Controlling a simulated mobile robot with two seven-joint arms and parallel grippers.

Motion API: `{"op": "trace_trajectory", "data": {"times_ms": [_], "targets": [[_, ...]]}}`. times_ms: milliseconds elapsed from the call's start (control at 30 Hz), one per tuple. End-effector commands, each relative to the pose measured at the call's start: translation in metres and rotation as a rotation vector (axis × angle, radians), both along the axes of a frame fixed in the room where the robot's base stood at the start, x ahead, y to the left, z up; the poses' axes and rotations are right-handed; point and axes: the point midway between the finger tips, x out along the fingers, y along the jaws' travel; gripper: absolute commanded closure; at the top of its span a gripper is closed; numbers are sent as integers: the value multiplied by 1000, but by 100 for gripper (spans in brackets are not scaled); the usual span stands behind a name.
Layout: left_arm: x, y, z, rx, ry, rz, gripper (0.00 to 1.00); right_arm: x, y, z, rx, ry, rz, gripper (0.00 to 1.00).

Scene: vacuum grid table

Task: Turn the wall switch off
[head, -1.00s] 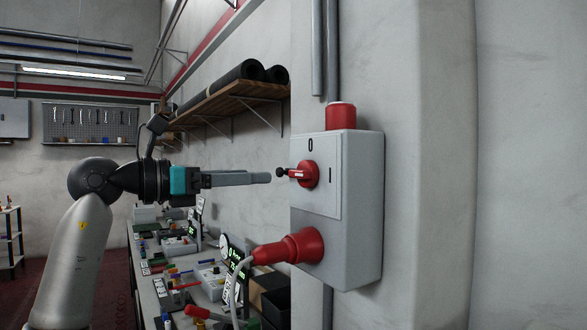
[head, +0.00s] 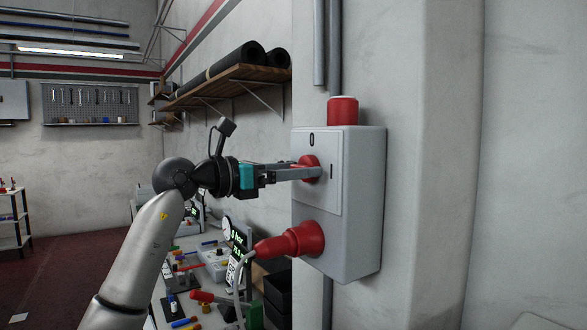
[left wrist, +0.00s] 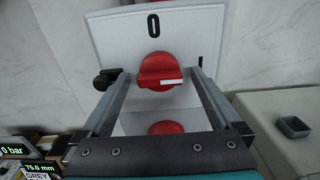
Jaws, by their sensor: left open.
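The wall switch is a red rotary knob (head: 308,161) on a grey box (head: 358,200), partly hidden behind my fingers in the head view. In the left wrist view the knob (left wrist: 155,68) shows whole, its white mark lying crosswise and pointing right. A "0" (left wrist: 153,24) stands above it; an "I" (head: 331,171) is at its right. My left gripper (head: 318,172) is open, its fingers reaching to the knob. In the left wrist view one finger lies on either side of it, with no clear contact. My right gripper is not in view.
A red plug (head: 290,243) with a cable sits in the box below the switch. A red cylinder (head: 342,110) tops the box. A black-ended piece (left wrist: 105,79) lies by the left finger. A cluttered bench (head: 160,290) and a wooden shelf (head: 225,85) run along the wall.

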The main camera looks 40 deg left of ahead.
Motion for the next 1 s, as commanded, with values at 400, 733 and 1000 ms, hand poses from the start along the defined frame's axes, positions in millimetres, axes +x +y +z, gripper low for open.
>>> {"op": "trace_trajectory", "data": {"times_ms": [400, 733, 1000], "targets": [[0, 0, 0, 0, 1, 0, 38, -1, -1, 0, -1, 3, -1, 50], [0, 0, 0, 0, 1, 0, 76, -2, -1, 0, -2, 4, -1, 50], [0, 0, 0, -5, 4, 0, 88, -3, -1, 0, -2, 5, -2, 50]]}}
